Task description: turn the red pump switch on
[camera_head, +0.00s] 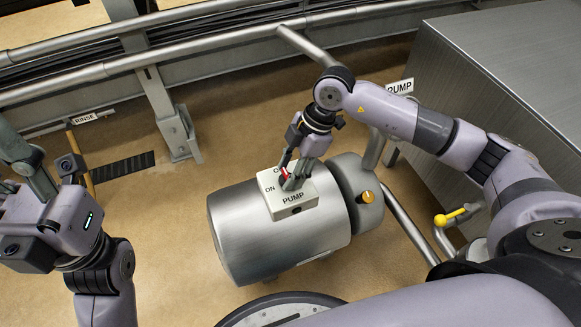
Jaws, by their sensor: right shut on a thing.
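The red pump switch (284,173) sits on a white box labelled PUMP (274,206), on top of the steel pump cylinder (240,240). The ON label is at the box's left; a second label at the top is partly hidden. My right gripper (289,178) is shut on the red switch from above, and its fingers cover most of it. The switch's exact angle is hard to tell. My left gripper (22,165) is at the far left edge, partly cut off and away from the pump; its fingers' opening is unclear.
A RINSE label (85,119) is on the back rail at left. A yellow-handled valve (450,216) stands at right beside a large steel cabinet (500,70). Steel pipes (410,225) run beside the pump. Tan floor (170,250) is clear left of the pump.

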